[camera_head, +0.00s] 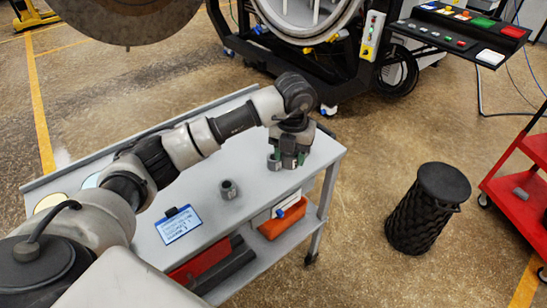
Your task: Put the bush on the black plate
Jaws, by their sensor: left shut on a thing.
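My left gripper (289,158) points down over the far right end of the grey table. It is shut on a small grey bush, mostly hidden between its green-tipped fingers. I cannot tell whether the held bush touches the tabletop. Another grey bush (274,162) stands just left of the fingers, and a similar one (229,189) stands apart near the table's middle. A round black top (443,183) on a dark, textured drum-like stand is on the floor to the right; it is the most plate-like black thing in view. My right gripper is not in view.
The grey table (255,205) also bears a blue-edged clipboard (179,224). An orange bin (283,218) is on its lower shelf. A red cart (520,200) stands at right, and a control panel (465,30) at upper right. Open floor lies between table and drum.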

